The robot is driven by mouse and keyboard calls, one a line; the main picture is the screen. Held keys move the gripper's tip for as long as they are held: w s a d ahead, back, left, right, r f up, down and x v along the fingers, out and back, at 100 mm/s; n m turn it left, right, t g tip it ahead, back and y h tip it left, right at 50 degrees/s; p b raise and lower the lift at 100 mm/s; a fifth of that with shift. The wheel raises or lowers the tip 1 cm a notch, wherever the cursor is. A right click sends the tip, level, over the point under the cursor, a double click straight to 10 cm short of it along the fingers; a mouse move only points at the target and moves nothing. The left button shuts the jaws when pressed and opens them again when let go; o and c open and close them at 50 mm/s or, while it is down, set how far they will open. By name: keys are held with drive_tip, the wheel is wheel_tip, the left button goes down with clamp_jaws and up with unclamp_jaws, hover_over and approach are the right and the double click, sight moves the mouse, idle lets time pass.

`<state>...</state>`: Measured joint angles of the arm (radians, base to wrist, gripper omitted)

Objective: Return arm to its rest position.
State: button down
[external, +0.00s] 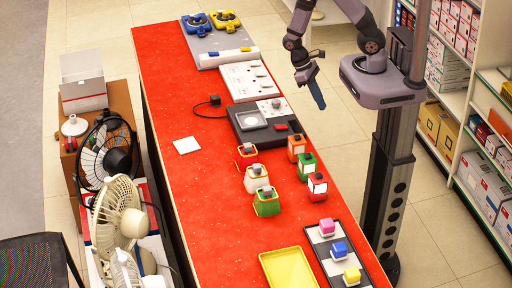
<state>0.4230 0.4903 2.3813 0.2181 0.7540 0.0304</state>
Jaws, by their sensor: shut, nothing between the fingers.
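My gripper (316,92) hangs at the end of my folded arm, beyond the right edge of the red table (185,109) and above the tiled floor. Its fingers point downward and are closed together, with no object between them. It is clear of everything on the table. My arm is bent, with its upper part cut off by the top of the picture.
A dark device (252,137) and a white panel (237,78) lie near the table's right edge. Several small colored lantern-like items stand mid-table. A yellow tray (288,268) lies in front. Shelves (452,145) stand at right; fans (118,215) stand at left.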

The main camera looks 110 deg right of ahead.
drive_tip(key=w+a+r+n+t+h+b, duration=0.3)
drive_tip(key=w+r+n+t+b, duration=0.1)
drive_tip(key=n, duration=0.3)
drive_tip(key=shift+w+a+r+h+b, duration=0.3)
drive_tip(key=shift+w+a+h+b, duration=0.1)
drive_tip(key=shift+b, duration=0.15)
